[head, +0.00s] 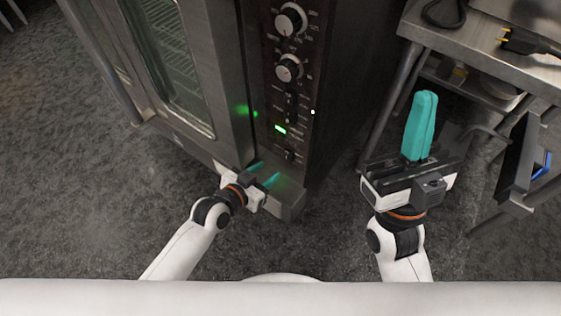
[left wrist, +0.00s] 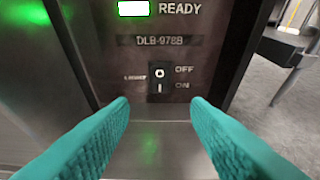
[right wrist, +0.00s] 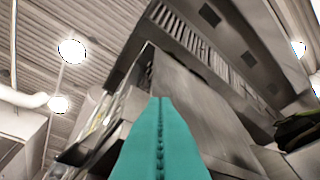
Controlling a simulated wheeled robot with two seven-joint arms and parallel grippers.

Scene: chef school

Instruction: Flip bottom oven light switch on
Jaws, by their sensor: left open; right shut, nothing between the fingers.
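The bottom oven light switch (left wrist: 159,79) is a small black rocker on the dark control panel, with OFF printed at its upper side and ON at its lower side. In the head view the switch (head: 289,155) sits low on the panel, below a lit green indicator (head: 280,129). My left gripper (left wrist: 160,110) is open, its teal fingers spread on either side below the switch with nothing between them. In the head view the left gripper (head: 266,175) is at the bottom of the oven panel. My right gripper (head: 425,97) is shut and empty, pointing up, away from the oven.
The oven door (head: 180,70) with its glass window is left of the panel. Knobs (head: 289,68) sit higher on the panel. A metal table (head: 500,52) with a black plug (head: 525,41) stands at the right. Bare floor (head: 90,210) lies at the left.

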